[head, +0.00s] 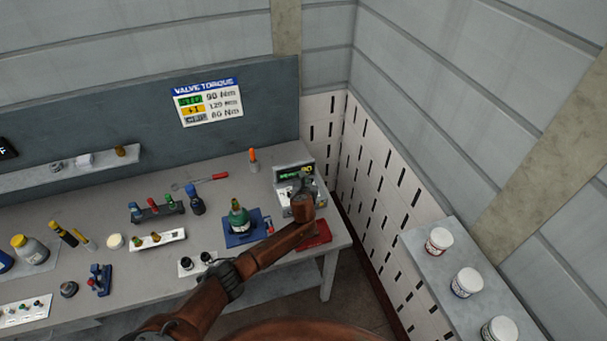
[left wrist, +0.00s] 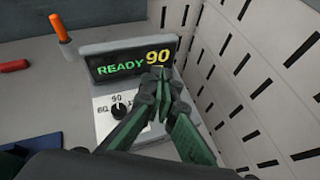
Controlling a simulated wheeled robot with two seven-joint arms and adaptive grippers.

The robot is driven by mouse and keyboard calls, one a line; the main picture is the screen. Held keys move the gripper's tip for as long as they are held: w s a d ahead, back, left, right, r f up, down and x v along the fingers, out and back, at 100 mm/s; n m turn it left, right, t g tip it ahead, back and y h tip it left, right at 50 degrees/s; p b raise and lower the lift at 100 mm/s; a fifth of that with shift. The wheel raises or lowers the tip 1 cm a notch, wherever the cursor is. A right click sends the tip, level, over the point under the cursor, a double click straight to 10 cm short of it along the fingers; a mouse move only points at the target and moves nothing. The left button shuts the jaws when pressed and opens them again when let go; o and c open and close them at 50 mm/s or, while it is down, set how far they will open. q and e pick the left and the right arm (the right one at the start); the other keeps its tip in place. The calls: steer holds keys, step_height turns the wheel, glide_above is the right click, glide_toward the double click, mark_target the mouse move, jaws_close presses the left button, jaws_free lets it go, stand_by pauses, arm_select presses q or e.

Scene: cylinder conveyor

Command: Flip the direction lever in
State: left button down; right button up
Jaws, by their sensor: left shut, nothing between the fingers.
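A grey control unit (head: 283,176) stands at the right end of the bench. In the left wrist view its display (left wrist: 128,62) reads READY 90, and a black knob (left wrist: 118,110) sits on the panel below, by a 90 mark. My left gripper (left wrist: 158,76) is shut and empty, in front of the unit at the right of the knob. In the head view my left gripper (head: 303,183) covers part of the unit's panel. I cannot make out a direction lever; the panel's right part is hidden behind the fingers. My right gripper is not in view.
A green valve (head: 238,217) sits on a blue tray (head: 246,238) left of the unit. An orange-handled tool (head: 253,160) stands behind. A red item (head: 314,234) lies at the bench's right front. The slotted wall (head: 375,180) is close on the right.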

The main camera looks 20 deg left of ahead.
arm_select(q)
steer(key=r, duration=0.1)
steer(key=s+r, duration=0.2)
steer(key=r, duration=0.1)
steer(key=shift+s+a+r, duration=0.1)
steer(key=shift+a, duration=0.15)
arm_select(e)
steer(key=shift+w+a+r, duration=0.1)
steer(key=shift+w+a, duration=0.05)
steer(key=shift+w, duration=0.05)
arm_select(q)
steer(key=shift+s, duration=0.1)
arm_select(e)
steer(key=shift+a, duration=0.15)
